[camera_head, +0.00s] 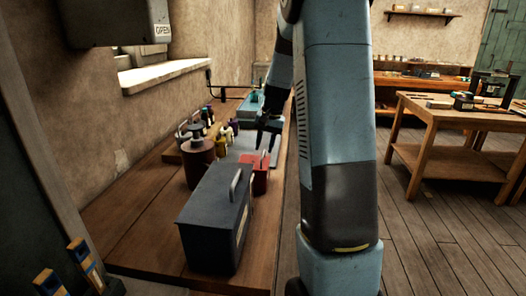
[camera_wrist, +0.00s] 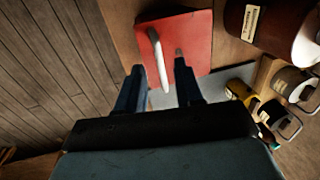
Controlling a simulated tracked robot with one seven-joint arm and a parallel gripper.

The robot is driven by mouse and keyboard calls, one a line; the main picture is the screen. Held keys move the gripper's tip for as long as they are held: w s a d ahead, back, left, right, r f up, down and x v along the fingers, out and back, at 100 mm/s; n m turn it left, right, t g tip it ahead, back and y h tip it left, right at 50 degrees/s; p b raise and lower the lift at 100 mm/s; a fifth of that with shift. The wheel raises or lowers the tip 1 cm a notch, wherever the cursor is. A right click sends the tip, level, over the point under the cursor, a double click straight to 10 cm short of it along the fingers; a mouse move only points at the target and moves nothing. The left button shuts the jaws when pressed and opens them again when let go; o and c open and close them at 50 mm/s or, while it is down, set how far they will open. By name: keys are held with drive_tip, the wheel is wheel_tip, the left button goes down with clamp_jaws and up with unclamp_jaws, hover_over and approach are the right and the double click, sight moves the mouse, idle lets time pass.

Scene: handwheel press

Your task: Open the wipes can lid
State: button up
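A red box-shaped can (camera_head: 260,178) with a light upright handle on its top stands on the wooden bench; it looks like the wipes can, but I cannot read a label. In the wrist view its red lid (camera_wrist: 190,42) appears closed, with the pale handle (camera_wrist: 158,58) upright on it. My gripper (camera_head: 268,143) is above the red can and points down. In the wrist view its two dark fingers (camera_wrist: 159,76) are spread apart, with the lower end of the handle showing between them. Whether they touch it I cannot tell.
A dark box with a handle (camera_head: 215,222) stands in front of the red can. A brown cylindrical can (camera_head: 198,165) is to its left; several small bottles are behind. A grey plate (camera_wrist: 215,85) lies beside the red can.

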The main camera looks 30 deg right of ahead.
drive_tip(key=shift+w+a+f, duration=0.1)
drive_tip(key=shift+f, duration=0.55)
drive_tip(key=shift+w+a+f, duration=0.1)
drive_tip(key=shift+f, duration=0.5)
clamp_jaws()
drive_tip(key=shift+a, duration=0.1)
idle(0.5)
